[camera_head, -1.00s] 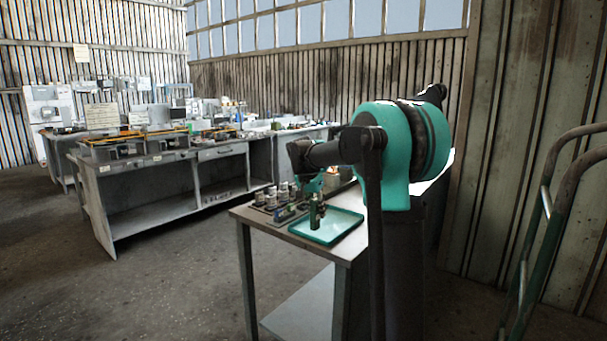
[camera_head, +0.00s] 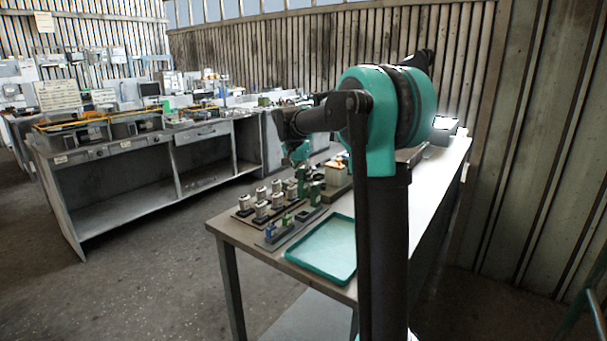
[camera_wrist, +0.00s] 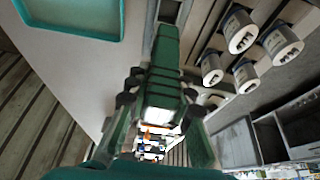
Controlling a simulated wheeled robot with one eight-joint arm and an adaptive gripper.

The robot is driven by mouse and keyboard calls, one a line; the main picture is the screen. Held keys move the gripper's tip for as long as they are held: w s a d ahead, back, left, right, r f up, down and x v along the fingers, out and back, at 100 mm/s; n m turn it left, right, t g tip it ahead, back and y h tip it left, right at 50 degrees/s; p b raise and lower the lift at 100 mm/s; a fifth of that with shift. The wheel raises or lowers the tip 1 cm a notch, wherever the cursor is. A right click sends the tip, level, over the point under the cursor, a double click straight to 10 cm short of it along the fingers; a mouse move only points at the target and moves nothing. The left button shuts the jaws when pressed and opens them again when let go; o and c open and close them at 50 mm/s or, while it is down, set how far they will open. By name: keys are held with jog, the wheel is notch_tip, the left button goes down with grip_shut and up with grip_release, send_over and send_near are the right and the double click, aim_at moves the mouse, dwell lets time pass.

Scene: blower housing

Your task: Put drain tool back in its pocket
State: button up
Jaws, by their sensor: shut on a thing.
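My gripper (camera_head: 300,168) is shut on the drain tool, a dark green upright piece (camera_head: 303,190). In the head view the tool hangs over or at the far end of a grey holder strip (camera_head: 272,244). I cannot tell whether it touches the strip or sits in a pocket. The strip bears small blue and green tools. In the wrist view the green tool (camera_wrist: 164,52) lies between my green fingers (camera_wrist: 162,100), with the strip partly hidden behind it.
An empty teal tray (camera_head: 325,262) lies at the table's near edge; it also shows in the wrist view (camera_wrist: 72,33). Several white-and-grey cylinders (camera_head: 262,208) stand on a board left of the strip. A pale block (camera_head: 336,174) stands behind. A long workbench (camera_head: 120,150) is at left.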

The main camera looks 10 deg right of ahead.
aim_at(305, 191)
jog(key=shift+f, duration=2.7)
jog(key=shift+s+f, duration=0.1)
jog(key=shift+f, duration=1.55)
jog(key=o, duration=1)
jog(key=v, duration=1.2)
jog(key=shift+d, duration=0.1)
